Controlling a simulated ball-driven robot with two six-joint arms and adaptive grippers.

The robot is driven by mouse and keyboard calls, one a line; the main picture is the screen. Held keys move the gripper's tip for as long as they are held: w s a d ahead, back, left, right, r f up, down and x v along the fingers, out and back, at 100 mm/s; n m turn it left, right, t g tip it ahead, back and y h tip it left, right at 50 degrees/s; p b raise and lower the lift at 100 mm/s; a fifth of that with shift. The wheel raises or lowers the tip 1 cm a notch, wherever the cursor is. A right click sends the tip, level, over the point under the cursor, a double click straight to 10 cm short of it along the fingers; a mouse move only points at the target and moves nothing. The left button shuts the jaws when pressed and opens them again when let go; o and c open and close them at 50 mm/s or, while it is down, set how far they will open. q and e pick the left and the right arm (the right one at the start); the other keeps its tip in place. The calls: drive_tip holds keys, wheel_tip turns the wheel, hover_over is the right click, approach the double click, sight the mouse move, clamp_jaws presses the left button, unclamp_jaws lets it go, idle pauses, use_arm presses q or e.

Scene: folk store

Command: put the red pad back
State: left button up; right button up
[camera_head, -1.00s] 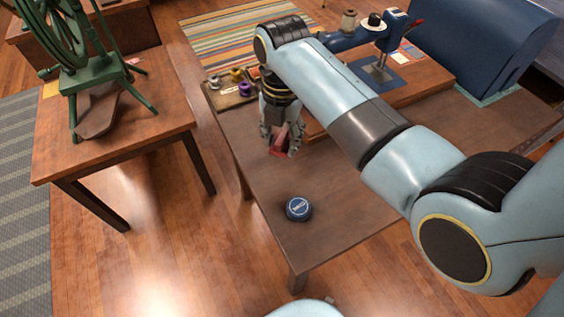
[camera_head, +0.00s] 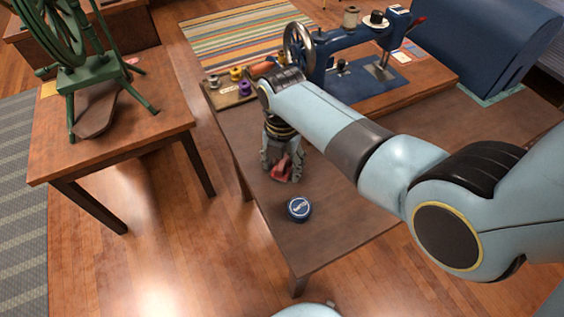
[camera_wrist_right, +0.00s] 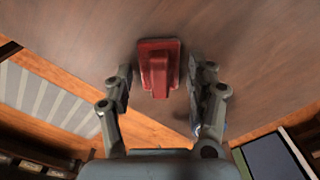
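The red pad (camera_head: 282,167) is at the left part of the brown table, behind the blue tin. It is a red slab with a narrow raised grip, as the right wrist view (camera_wrist_right: 157,72) shows. My right gripper (camera_head: 283,172) points down over it, one finger on each side. In the wrist view the fingers (camera_wrist_right: 160,84) are apart, with a visible gap on both sides of the pad. The pad looks to lie on the tabletop; its exact height is hard to tell. My left gripper is not in view.
A blue tin (camera_head: 299,208) stands just in front of the pad. A tray with thread spools (camera_head: 233,95) and a blue sewing machine (camera_head: 355,50) are behind. A green spinning wheel (camera_head: 80,60) stands on another table at left.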

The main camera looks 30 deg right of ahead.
sight(282, 164)
drive_tip(key=shift+o, duration=0.2)
wheel_tip(282, 164, up, 12)
drive_tip(key=p, duration=0.2)
idle(0.3)
idle(0.4)
